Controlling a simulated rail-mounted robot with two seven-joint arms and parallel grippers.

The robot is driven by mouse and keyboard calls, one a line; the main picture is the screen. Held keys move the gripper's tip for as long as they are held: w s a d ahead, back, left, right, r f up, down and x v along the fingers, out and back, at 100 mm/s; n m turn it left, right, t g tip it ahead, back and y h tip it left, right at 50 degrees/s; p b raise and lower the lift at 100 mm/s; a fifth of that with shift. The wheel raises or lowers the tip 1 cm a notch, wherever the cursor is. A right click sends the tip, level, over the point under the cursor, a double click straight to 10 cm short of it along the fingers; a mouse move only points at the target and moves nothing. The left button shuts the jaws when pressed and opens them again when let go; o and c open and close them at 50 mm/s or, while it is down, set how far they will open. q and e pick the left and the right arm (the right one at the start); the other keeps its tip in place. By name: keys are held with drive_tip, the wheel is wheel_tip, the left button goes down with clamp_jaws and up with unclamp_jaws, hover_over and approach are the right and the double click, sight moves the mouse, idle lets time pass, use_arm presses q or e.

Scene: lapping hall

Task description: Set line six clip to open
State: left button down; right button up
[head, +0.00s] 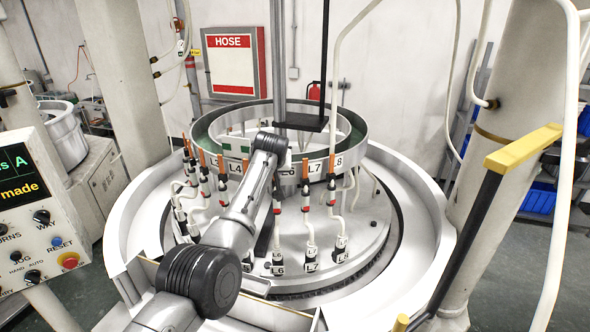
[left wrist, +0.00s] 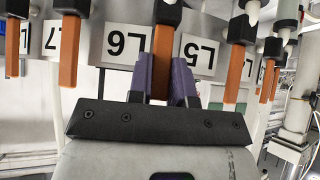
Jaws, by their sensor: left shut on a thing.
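The line six clip is an orange lever (left wrist: 161,50) with a black joint, beside the L6 label (left wrist: 122,46) in the left wrist view, which shows the ring upside down. My left gripper (left wrist: 163,74) has its two purple fingers shut on this lever, one on each side. The lever lies in line with its neighbours. In the head view my left wrist hides the lever and the fingers and covers part of the L6 label (head: 289,171). The black hose connector of line six (head: 277,207) shows below it. My right gripper is in neither view.
Neighbouring orange clips stand close on both sides, line seven (left wrist: 70,50) and line five (left wrist: 239,72). The ring (head: 352,128) carries several more hoses. A control panel (head: 28,215) is at left.

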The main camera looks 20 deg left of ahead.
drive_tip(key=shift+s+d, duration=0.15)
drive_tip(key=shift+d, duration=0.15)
use_arm(q)
drive_tip(key=c, duration=1)
unclamp_jaws()
drive_tip(key=shift+c, duration=0.2)
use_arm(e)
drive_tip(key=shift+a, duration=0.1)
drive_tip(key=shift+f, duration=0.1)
use_arm(q)
drive_tip(key=shift+r+b, duration=0.15)
drive_tip(key=shift+b, duration=0.25)
drive_tip(key=b+v, duration=0.6)
drive_tip(key=v, duration=0.7)
drive_tip(key=shift+r+b, duration=0.3)
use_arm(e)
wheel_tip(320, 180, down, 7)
